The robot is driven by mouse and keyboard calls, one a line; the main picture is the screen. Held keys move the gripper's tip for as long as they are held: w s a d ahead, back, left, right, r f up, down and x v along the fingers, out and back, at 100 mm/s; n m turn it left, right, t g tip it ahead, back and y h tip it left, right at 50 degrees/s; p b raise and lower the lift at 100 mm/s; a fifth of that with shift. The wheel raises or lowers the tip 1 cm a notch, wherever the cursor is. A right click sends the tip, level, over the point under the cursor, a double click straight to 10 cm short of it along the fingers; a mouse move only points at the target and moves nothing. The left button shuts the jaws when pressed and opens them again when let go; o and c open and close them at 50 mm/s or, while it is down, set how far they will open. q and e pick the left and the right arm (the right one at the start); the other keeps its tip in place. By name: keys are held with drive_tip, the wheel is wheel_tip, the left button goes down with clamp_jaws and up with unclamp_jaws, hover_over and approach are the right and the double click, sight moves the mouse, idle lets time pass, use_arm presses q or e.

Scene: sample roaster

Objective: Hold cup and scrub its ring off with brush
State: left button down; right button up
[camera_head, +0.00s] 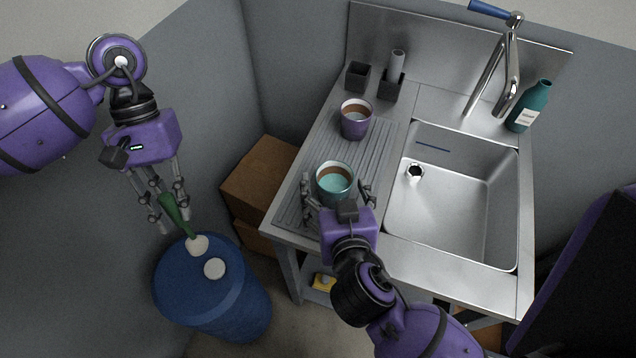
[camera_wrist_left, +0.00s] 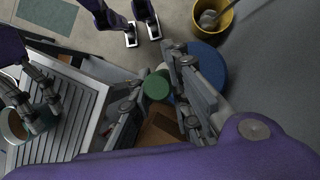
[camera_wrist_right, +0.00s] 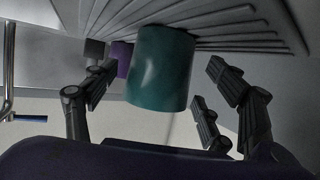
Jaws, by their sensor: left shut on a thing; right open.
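A teal cup (camera_head: 335,188) stands upright on the ribbed drainboard, with a brown band inside its rim. My right gripper (camera_head: 336,203) is open, its fingers on either side of this cup. In the right wrist view, the cup (camera_wrist_right: 162,68) sits between the spread fingers, with gaps visible at both sides. My left gripper (camera_head: 168,203) is shut on a brush with a green handle (camera_head: 177,215) and a pale head (camera_head: 197,245). The brush points downward above a blue barrel, away from the cup. In the left wrist view, the handle's round green end (camera_wrist_left: 157,86) shows between the fingers.
A purple cup (camera_head: 355,122), also brown inside, stands behind on the drainboard (camera_head: 385,150). Dark holders (camera_head: 358,77) stand at the back. The sink (camera_head: 455,215), faucet (camera_head: 512,60) and teal bottle (camera_head: 530,107) are to the right. The blue barrel (camera_head: 205,285) and cardboard boxes (camera_head: 262,180) are left.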

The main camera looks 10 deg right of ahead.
use_arm(q)
drive_tip(key=shift+s, duration=0.1)
use_arm(e)
drive_tip(key=shift+s, duration=0.1)
drive_tip(key=shift+c, duration=0.8)
drive_tip(key=c, duration=1.4)
drive_tip(key=o, duration=0.7)
drive_tip(key=c, duration=0.6)
drive_tip(key=shift+c, duration=0.2)
